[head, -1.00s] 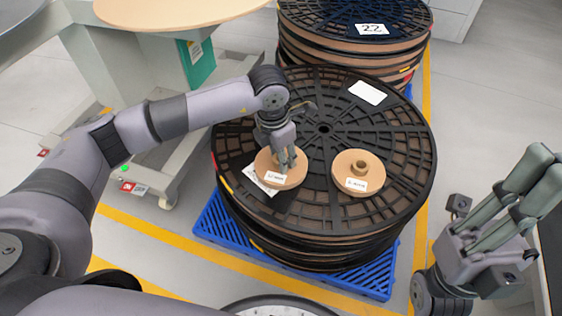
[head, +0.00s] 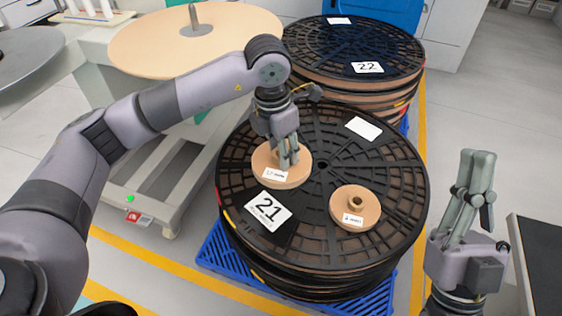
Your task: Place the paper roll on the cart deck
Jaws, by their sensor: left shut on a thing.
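My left gripper (head: 288,163) is shut on the hub of a tan paper roll (head: 268,180), a flat disc with a small white label. The roll appears held a little above the top black reel (head: 392,165), with the reel's "21" label showing just below it. The fingers hide part of the hub. A second tan roll (head: 345,216) with a hub and label lies on the same reel to the right. My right gripper (head: 478,156) points upward at the right, empty; its finger spacing is unclear. I cannot tell surely whether the dark flat surface (head: 545,265) at the right edge is the cart deck.
The reel stack stands on a blue pallet (head: 222,250). Another stack (head: 350,40) marked "22" is behind it. A machine with a large tan disc (head: 150,45) and a pale base frame stands at left. Grey floor lies open at right, beyond a yellow line.

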